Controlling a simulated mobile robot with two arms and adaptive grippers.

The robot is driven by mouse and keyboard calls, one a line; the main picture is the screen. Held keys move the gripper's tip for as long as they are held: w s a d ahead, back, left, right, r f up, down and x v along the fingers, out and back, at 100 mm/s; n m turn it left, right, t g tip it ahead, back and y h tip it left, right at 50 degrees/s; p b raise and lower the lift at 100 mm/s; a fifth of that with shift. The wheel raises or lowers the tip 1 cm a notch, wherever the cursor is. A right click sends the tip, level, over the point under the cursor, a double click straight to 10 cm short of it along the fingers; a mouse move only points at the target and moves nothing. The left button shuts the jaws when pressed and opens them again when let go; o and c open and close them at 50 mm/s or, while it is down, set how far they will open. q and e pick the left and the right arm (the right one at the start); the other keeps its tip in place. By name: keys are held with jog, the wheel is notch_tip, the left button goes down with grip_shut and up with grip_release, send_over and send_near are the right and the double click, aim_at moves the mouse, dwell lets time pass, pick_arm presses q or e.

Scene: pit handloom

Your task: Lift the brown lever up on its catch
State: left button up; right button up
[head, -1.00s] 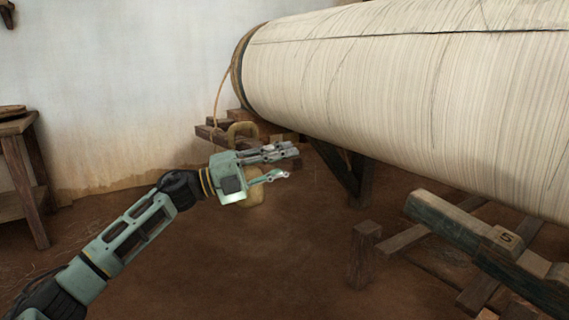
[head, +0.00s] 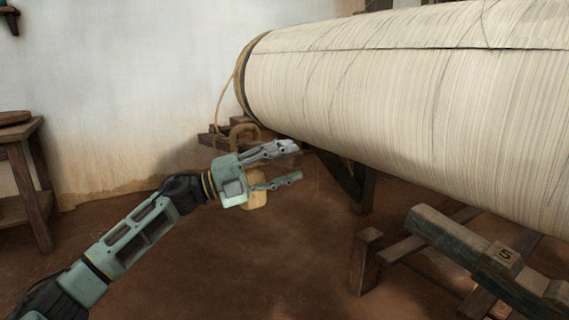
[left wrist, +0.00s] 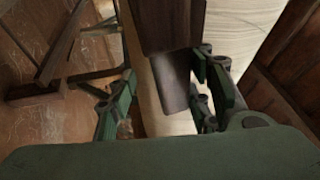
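My left gripper (head: 290,163) is open in the head view, its two fingers apart and pointing right, in front of the far left end of the big roller. Nothing is seen held in it. In the left wrist view, a dark brown wooden piece (left wrist: 172,25) reaches down between the open fingers (left wrist: 165,72), closer to the right finger. It may be the brown lever, but I cannot tell surely. In the head view, brown timbers (head: 214,139) show behind the gripper, partly hidden by it. The catch cannot be made out. My right gripper is not in view.
The large roller (head: 400,110) wound with pale threads fills the upper right. A rope (head: 222,98) hangs at its left end. A yellowish weight (head: 257,200) is partly behind my gripper. A wooden table (head: 20,132) stands left.

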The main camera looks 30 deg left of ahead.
pick_arm(q)
jog(key=v, duration=1.2)
dwell(0.3)
